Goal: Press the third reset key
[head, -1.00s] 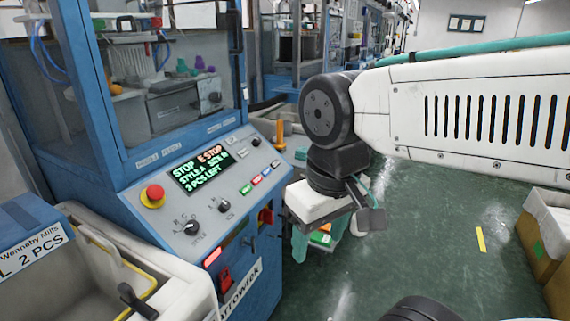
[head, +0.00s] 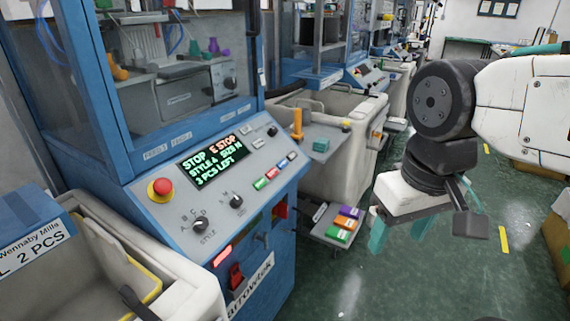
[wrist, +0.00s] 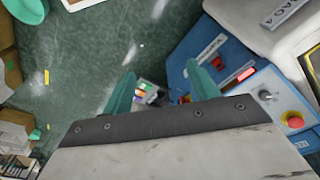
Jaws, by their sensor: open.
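The near machine's sloped control panel (head: 165,205) is at left centre in the head view. A row of small keys runs up its right edge: a green key (head: 260,184), a red key (head: 272,173), a blue key (head: 282,164) and a pale key (head: 292,156). The lit display (head: 212,162) reads STOP, E STOP. My gripper (head: 400,235) has teal fingers pointing down, apart and empty, over the aisle right of the panel. It touches nothing. In the wrist view my gripper (wrist: 163,85) is open; the keys are not distinguishable there.
A low tray of coloured boxes (head: 340,226) and a pale bin (head: 340,165) stand beyond the machine.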

